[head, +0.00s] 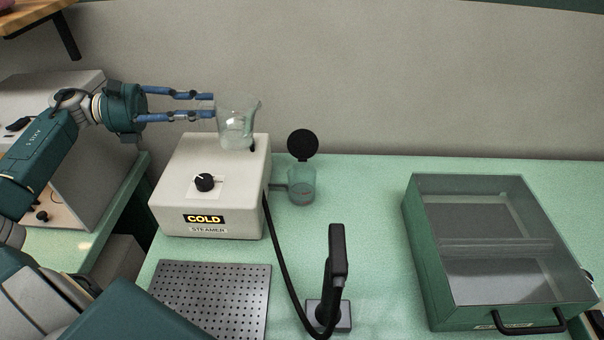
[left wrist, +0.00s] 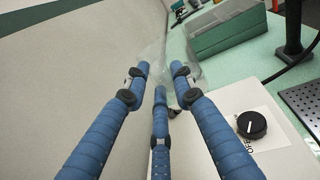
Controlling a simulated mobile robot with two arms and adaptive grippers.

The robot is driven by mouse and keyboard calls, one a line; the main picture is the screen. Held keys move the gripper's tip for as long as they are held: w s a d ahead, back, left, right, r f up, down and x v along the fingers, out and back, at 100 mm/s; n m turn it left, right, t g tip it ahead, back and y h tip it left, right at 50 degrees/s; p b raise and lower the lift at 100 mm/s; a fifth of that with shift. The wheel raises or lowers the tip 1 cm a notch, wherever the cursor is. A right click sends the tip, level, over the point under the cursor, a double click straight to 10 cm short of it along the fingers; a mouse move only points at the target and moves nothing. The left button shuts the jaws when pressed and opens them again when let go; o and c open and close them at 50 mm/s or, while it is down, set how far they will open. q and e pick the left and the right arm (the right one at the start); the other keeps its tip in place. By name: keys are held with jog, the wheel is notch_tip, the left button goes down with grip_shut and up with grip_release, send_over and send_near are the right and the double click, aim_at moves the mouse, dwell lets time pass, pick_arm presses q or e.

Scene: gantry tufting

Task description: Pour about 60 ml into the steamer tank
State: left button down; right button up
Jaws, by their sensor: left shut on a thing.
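A clear glass beaker (head: 238,122) with a spout toward the right hangs above the back right of the steamer box (head: 208,215). It looks near upright, with some clear liquid low in it. My left gripper (head: 212,106) is shut on the beaker's left side. In the left wrist view the fingers (left wrist: 160,82) close around the faint, see-through beaker (left wrist: 152,62). The steamer tank (head: 302,188) is a small teal see-through cup at the box's right side. Its round black lid (head: 303,144) stands open. A reddish line shows low on the tank. The right gripper is out of view.
The steamer has a black dial (head: 205,182) and a sign reading COLD. A hose runs to a black wand (head: 337,260) on a stand. A perforated plate (head: 212,300) lies in front. A green clear-lidded case (head: 425,285) stands right. The bench between tank and case is clear.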

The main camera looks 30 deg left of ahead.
pick_arm(q)
jog(key=shift+t+h, duration=0.3)
jog(key=shift+h, duration=0.2)
jog(key=shift+s+a+r, duration=0.1)
jog(key=shift+a+r, duration=0.1)
jog(key=shift+r, duration=1.1)
jog(key=shift+s+a+r, duration=0.1)
jog(key=shift+a+r, duration=0.1)
jog(key=shift+r, duration=1.05)
